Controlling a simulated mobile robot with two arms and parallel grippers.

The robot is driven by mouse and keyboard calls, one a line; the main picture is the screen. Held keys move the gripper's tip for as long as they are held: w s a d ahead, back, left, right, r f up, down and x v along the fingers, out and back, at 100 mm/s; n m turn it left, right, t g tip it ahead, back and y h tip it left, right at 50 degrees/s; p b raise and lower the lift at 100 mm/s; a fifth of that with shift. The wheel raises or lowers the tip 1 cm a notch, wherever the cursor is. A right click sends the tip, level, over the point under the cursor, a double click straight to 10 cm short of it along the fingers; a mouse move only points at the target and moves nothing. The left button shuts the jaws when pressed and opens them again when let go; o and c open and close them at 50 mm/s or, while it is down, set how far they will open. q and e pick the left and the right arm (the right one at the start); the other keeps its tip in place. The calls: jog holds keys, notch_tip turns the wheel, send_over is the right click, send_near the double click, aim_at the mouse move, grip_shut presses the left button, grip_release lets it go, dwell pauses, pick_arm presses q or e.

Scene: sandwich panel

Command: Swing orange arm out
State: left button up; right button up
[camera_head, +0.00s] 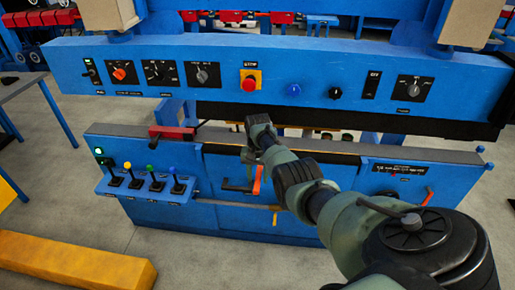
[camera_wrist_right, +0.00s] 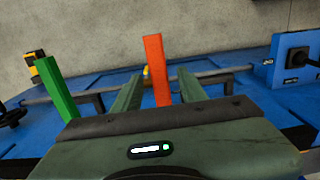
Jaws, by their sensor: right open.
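The orange arm (camera_head: 257,180) is a short bar low on the front of the blue machine, just below my right gripper (camera_head: 247,158) in the head view. In the right wrist view, the orange arm (camera_wrist_right: 156,70) stands upright between the two grey-green fingers of my right gripper (camera_wrist_right: 158,92). The fingers are apart, with a visible gap on the finger side at right; contact with the bar cannot be told. The lower end of the bar is hidden behind the gripper body. My left gripper is not in view.
A green bar (camera_wrist_right: 58,88) stands left of the fingers in the wrist view. Another orange handle (camera_head: 428,197) is at the right of the machine. A shelf of coloured levers (camera_head: 145,187) projects at left. A blue control panel (camera_head: 320,75) overhangs above. A yellow beam (camera_head: 75,262) lies on the floor.

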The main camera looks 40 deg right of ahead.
aim_at(258, 179)
notch_tip(258, 179, up, 8)
jog(key=shift+w+f+p, duration=0.1)
jog(key=shift+p, duration=0.4)
jog(key=shift+f, duration=0.1)
